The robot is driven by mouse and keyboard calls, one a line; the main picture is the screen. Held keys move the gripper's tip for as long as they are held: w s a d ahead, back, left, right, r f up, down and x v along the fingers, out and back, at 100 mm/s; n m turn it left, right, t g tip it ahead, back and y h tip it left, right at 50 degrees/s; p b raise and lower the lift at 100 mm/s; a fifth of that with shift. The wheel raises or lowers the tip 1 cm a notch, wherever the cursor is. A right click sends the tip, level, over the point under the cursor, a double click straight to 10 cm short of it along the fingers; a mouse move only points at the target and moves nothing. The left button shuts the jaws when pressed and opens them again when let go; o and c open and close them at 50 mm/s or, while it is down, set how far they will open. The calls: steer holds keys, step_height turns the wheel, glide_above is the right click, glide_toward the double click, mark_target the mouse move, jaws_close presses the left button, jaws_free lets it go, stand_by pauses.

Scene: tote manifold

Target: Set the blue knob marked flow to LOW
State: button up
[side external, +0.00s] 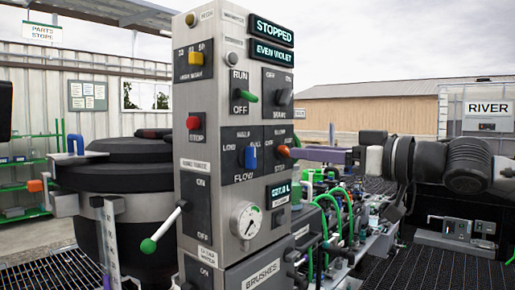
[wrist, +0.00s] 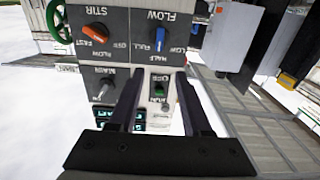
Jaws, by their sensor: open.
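The blue flow knob (side external: 251,157) is on the grey control panel (side external: 225,215), with LOW marked at its left, HALF above and FULL at its right. Its blue bar stands roughly upright; I cannot tell exactly which mark it points to. The wrist view shows the panel upside down, with the blue knob (wrist: 160,40) beyond my fingertips and LOW at its right. My gripper (wrist: 158,78) is open and empty, its two dark fingers apart. In the side view my gripper (side external: 303,153) is at the panel's right edge, near the orange knob.
The orange stir knob (wrist: 96,33) sits beside the flow knob. A green run switch (wrist: 159,91) and a black-based switch (wrist: 104,90) are close by. A lever with a green tip (side external: 149,245) sticks out lower left. Hoses and fittings (side external: 335,215) crowd the right.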

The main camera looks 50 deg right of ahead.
mark_target(255, 149)
steer(key=w, duration=1.2)
steer(key=shift+w, duration=0.25)
steer(key=shift+d, duration=0.1)
steer(key=shift+c, duration=0.3)
jaws_close()
steer(key=shift+f, duration=0.15)
